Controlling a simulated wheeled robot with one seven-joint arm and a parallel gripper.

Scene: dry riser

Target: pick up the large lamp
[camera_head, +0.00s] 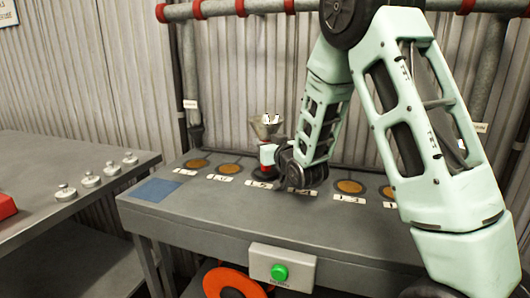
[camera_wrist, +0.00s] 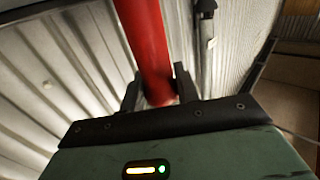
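The large lamp (camera_head: 267,154) appears to be the upright thing with a red and white body, a dark base and a flared, pale cup-like top. It stands on the grey bench at a numbered place near the back. My gripper (camera_head: 284,160) is right beside its body, and the fingers are hard to make out in the head view. In the wrist view a red cylinder, apparently the lamp's body (camera_wrist: 148,40), lies between the two fingers of my gripper (camera_wrist: 158,88). The fingers are close to both sides of it. I cannot tell whether they press on it.
The bench (camera_head: 215,222) has round brown discs with numbered labels and a blue patch (camera_head: 156,190). A green button box (camera_head: 280,270) is on its front. Several small metal knobs (camera_head: 90,178) sit on the left table. Pipes and a corrugated wall stand behind.

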